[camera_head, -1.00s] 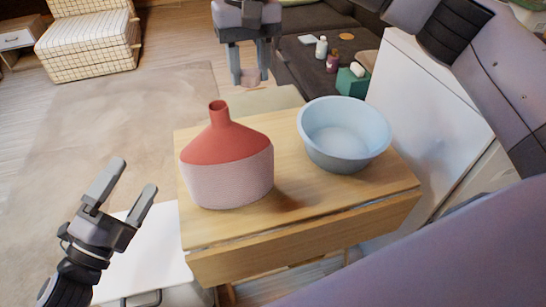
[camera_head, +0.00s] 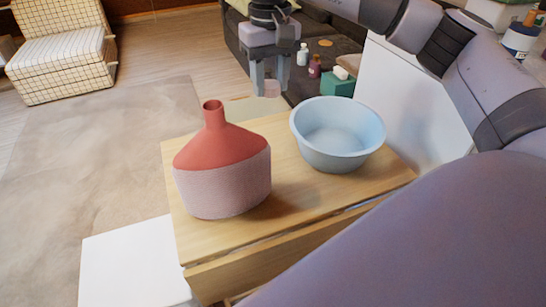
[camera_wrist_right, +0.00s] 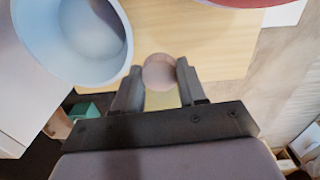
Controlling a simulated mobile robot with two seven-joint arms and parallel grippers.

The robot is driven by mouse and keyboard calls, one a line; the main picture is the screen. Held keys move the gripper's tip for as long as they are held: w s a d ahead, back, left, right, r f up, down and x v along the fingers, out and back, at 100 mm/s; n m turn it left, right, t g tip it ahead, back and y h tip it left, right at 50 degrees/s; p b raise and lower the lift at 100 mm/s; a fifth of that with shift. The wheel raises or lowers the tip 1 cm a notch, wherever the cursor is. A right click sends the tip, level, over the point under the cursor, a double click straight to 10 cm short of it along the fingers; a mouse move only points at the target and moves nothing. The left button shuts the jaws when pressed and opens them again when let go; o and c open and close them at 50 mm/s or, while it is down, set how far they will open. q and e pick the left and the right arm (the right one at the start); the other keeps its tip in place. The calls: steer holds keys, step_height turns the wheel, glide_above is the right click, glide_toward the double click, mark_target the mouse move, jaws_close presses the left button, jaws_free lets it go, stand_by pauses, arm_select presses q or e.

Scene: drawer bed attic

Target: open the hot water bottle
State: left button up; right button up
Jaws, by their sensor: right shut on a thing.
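The hot water bottle (camera_head: 221,148) stands upright on the wooden table, with a red top and a pale pink ribbed cover. Its neck (camera_head: 213,112) is open at the top, with no cap on it. My right gripper (camera_head: 267,87) is beyond the bottle and to its right, raised near the table's far edge. It is shut on a small round pinkish cap (camera_wrist_right: 160,72), clear of the bottle. A red edge of the bottle (camera_wrist_right: 238,2) shows at the top of the right wrist view. My left gripper is out of view.
A light blue basin (camera_head: 338,157) stands on the wooden table (camera_head: 290,213) right of the bottle. A white cabinet (camera_head: 415,95) is beyond it. A dark sofa with small bottles (camera_head: 314,66) and a green box (camera_head: 338,86) lies behind. The table's front strip is clear.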

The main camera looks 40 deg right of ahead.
steer(key=b, duration=0.3)
glide_above(271, 162)
step_height(271, 162, down, 14)
steer(key=shift+r, duration=0.2)
step_height(271, 162, down, 5)
steer(key=shift+f+b, duration=0.1)
steer(key=shift+b, duration=0.2)
steer(key=shift+f, duration=0.25)
steer(key=o, duration=1.2)
steer(key=shift+c, duration=0.2)
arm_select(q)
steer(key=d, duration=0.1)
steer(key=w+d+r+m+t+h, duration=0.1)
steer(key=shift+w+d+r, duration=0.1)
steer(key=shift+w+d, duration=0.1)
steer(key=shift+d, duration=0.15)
